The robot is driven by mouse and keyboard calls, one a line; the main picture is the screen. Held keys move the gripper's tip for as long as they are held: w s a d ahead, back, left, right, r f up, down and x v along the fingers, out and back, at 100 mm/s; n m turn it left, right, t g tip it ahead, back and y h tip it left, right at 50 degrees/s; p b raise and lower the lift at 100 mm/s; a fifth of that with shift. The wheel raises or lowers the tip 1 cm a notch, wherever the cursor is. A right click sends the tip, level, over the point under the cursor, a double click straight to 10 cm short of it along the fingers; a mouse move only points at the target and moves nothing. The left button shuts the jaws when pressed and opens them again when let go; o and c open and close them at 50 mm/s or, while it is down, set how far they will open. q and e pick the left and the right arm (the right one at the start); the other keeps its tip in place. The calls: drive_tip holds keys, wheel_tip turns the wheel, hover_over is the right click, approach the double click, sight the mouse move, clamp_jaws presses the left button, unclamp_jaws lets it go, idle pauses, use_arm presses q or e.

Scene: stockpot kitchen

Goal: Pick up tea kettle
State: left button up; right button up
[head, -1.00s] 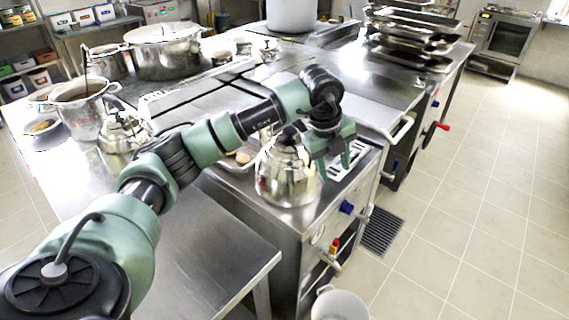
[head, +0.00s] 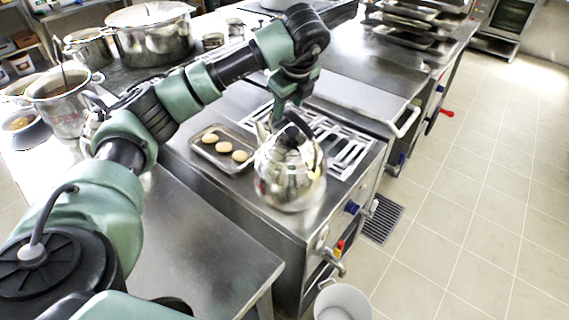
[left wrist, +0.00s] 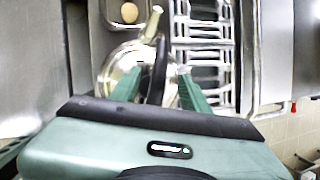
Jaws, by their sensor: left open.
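A shiny steel tea kettle (head: 290,178) with a black handle stands upright on the near corner of the steel stove unit. In the left wrist view the kettle (left wrist: 118,68) lies below my gripper, its spout pointing to the top of the picture. My left gripper (head: 287,112) is open just above the kettle, at the height of its handle. In the left wrist view its two green fingers (left wrist: 158,88) are on either side of the black handle (left wrist: 159,66), apart from each other. Whether they touch the handle I cannot tell. My right gripper is not in view.
A small tray (head: 222,148) with several egg-like round items is left of the kettle. A white grate (head: 340,145) lies behind it. Large pots (head: 150,35) stand at the back left. A white bucket (head: 342,302) is on the floor in front.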

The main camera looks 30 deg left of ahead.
use_arm(q)
drive_tip(key=shift+f, duration=0.35)
drive_tip(key=shift+f+p, duration=0.65)
drive_tip(key=shift+p, duration=0.3)
drive_tip(key=p+x, duration=0.1)
drive_tip(key=x, duration=0.3)
drive_tip(key=shift+w+d+p, duration=0.1)
drive_tip(key=shift+p, duration=0.25)
drive_tip(key=shift+w+f, duration=0.1)
drive_tip(key=shift+f, duration=0.1)
drive_tip(key=shift+c, duration=1.3)
clamp_jaws()
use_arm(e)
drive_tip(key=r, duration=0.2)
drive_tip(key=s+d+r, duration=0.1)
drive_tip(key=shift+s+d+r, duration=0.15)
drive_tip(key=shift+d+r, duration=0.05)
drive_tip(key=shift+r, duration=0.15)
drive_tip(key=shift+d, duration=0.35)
